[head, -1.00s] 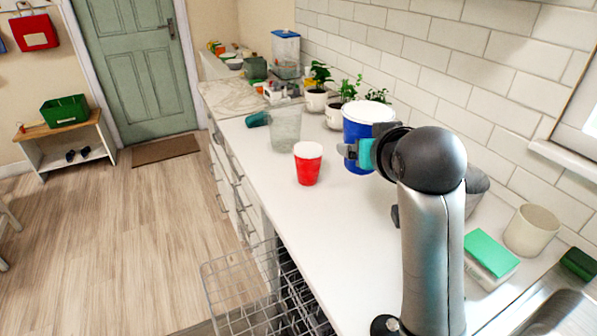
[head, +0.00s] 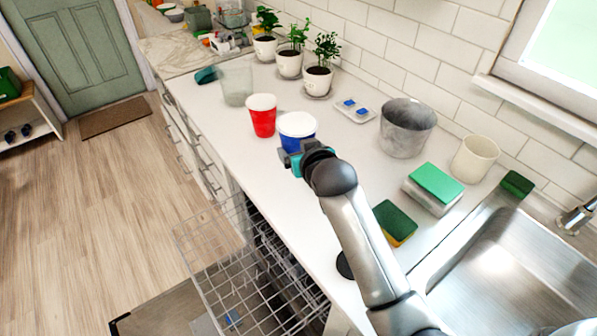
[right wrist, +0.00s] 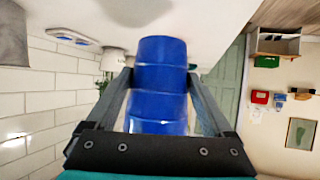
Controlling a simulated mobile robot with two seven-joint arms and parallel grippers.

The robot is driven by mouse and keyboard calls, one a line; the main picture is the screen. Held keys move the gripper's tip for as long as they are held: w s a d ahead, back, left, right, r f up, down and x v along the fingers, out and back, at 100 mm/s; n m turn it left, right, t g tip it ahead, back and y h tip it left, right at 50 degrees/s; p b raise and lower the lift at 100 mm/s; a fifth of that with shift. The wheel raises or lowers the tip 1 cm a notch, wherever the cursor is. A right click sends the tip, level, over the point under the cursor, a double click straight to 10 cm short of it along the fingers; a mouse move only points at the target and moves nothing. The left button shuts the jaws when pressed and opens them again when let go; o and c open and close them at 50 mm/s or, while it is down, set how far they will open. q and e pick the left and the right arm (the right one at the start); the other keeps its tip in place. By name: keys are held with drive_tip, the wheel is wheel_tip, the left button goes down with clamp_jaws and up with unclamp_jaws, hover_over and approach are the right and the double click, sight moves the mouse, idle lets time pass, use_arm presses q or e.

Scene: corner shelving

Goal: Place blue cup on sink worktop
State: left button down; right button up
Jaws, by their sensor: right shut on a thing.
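The blue cup (head: 300,133) has a white inside and is right beside a red cup (head: 262,121) in the head view. My right gripper (head: 293,158) is shut on the blue cup from the near side. In the right wrist view the blue cup (right wrist: 160,85) sits between the two fingers (right wrist: 160,105). The cup looks upright over the white worktop (head: 225,120); I cannot tell whether its base touches. The sink (head: 495,260) is at the lower right of the head view. My left gripper is not in view.
A clear tumbler (head: 236,86), potted plants (head: 318,75), a small tray (head: 355,109), a metal pot (head: 406,128) and a cream cup (head: 474,158) stand on the worktop. Sponges (head: 395,222) lie near the sink. A wire rack (head: 240,265) is pulled out below the front edge.

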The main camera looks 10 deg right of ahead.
drive_tip(key=shift+f+b, duration=0.65)
drive_tip(key=shift+f, duration=2.65)
drive_tip(key=shift+f, duration=0.15)
drive_tip(key=o, duration=1.2)
drive_tip(key=shift+r, duration=0.25)
drive_tip(key=p+v, duration=0.2)
drive_tip(key=v, duration=1)
drive_tip(key=shift+f, duration=0.1)
